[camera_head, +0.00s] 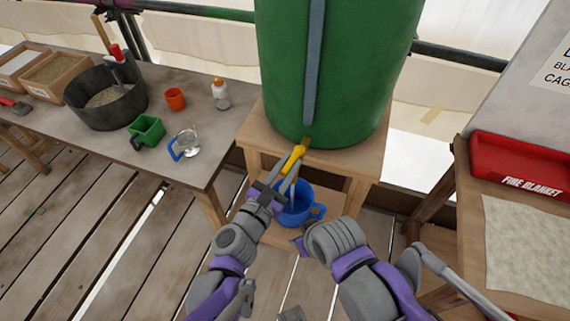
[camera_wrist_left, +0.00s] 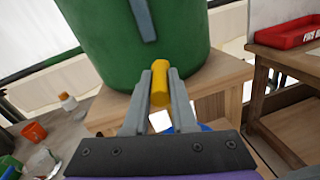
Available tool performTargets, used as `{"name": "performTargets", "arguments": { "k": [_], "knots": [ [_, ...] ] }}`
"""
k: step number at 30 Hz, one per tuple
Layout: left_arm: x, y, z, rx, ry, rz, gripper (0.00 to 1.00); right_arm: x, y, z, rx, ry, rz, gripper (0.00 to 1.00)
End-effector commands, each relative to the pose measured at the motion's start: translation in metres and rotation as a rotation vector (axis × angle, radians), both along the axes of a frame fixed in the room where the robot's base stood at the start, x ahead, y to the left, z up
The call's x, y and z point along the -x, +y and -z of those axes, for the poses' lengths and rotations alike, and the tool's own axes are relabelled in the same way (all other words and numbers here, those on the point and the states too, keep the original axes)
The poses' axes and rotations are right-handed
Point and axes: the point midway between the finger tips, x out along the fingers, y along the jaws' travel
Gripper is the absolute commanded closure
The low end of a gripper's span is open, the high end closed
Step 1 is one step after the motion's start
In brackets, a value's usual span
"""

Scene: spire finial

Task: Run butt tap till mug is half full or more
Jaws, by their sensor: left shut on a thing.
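The green water butt (camera_head: 340,75) stands on a wooden stand (camera_head: 255,140), with a yellow tap (camera_head: 293,158) low on its front. My left gripper (camera_head: 288,178) is at the tap, its fingers on either side of the yellow lever. In the left wrist view the yellow tap part (camera_wrist_left: 160,84) sits between the fingers of the left gripper (camera_wrist_left: 160,95). A blue mug (camera_head: 300,206) stands below the tap on the lower shelf. Its inside is partly hidden by my left gripper, and I cannot tell its water level. My right gripper (camera_head: 300,243) is beside the mug, its fingers mostly hidden.
The left table (camera_head: 120,160) holds a clear jug with a blue handle (camera_head: 187,146), a green cup (camera_head: 147,130), an orange cup (camera_head: 175,99), a white bottle (camera_head: 220,93) and a dark tub (camera_head: 105,103). A red fire blanket tray (camera_head: 520,170) is on the right table.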

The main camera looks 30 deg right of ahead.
Motion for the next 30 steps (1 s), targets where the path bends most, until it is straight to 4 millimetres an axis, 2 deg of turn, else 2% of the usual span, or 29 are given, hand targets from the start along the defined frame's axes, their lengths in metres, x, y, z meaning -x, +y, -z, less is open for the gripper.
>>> {"name": "performTargets", "arguments": {
  "k": [7,8,12,23,26,30],
  "knots": [
    [0.0,0.0,0.0,0.0,0.0,0.0,1.0,0.0,0.0,0.0,0.0,0.0,0.0,0.5],
    [0.0,0.0,0.0,0.0,0.0,0.0,0.72,0.0,0.0,0.0,0.0,0.0,0.0,0.5],
    [0.0,0.0,0.0,0.0,0.0,0.0,0.47,0.0,0.0,0.0,0.0,0.0,0.0,0.5],
    [0.002,0.004,0.0,0.0,0.0,-0.001,0.45,0.0,0.0,0.0,0.0,0.0,0.0,0.5],
    [0.008,0.013,0.0,0.0,0.001,-0.003,0.45,0.0,0.0,0.0,0.0,0.0,0.0,0.5],
    [0.025,0.036,0.0,-0.001,-0.001,-0.004,0.45,0.0,0.0,0.001,0.0,0.0,0.0,0.5]
  ]
}}
